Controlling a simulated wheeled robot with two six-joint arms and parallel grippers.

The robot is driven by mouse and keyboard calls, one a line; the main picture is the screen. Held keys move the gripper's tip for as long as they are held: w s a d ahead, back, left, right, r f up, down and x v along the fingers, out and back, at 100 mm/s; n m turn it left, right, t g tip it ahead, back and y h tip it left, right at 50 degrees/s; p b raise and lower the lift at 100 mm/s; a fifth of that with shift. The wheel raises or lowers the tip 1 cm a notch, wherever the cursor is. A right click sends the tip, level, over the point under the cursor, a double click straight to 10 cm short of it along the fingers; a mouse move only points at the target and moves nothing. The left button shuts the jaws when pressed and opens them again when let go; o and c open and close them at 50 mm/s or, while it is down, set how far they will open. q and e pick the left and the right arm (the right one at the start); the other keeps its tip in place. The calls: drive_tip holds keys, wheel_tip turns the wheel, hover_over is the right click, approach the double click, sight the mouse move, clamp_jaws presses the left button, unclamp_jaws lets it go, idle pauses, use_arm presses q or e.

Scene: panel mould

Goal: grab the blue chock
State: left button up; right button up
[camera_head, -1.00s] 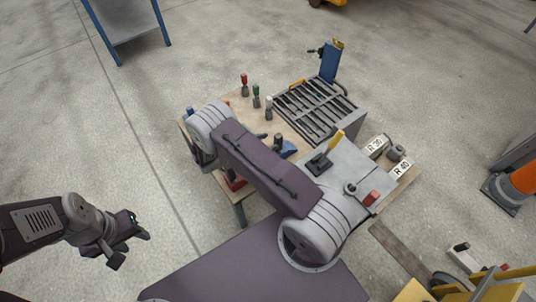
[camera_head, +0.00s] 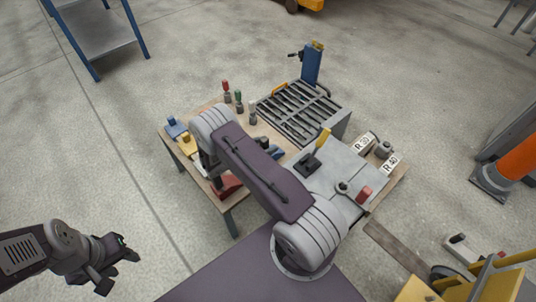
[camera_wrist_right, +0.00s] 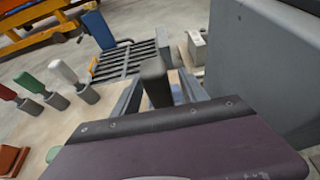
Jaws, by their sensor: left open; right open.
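A blue piece (camera_head: 275,152) lies on the table beside the slatted rack, partly hidden by my right arm. Another small blue block (camera_head: 175,127) is at the table's left corner, beside a yellow one (camera_head: 187,144). I cannot tell for certain which is the chock. My right gripper (camera_wrist_right: 158,92) is open in the wrist view. A grey upright post (camera_wrist_right: 155,82) stands between its fingers, with a bluish patch just right of it; contact is unclear. My left gripper (camera_head: 118,266) is open and empty, left of the table.
Red, green and white-handled tools (camera_head: 238,100) stand along the back edge. The slatted rack (camera_head: 298,110) is behind, with a blue post (camera_head: 312,65). A grey plate with a red knob (camera_head: 364,194) and blocks marked R 30 and R 40 (camera_head: 389,164) are right. A red block (camera_head: 227,186) lies in front.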

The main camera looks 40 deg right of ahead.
clamp_jaws()
idle(1.4)
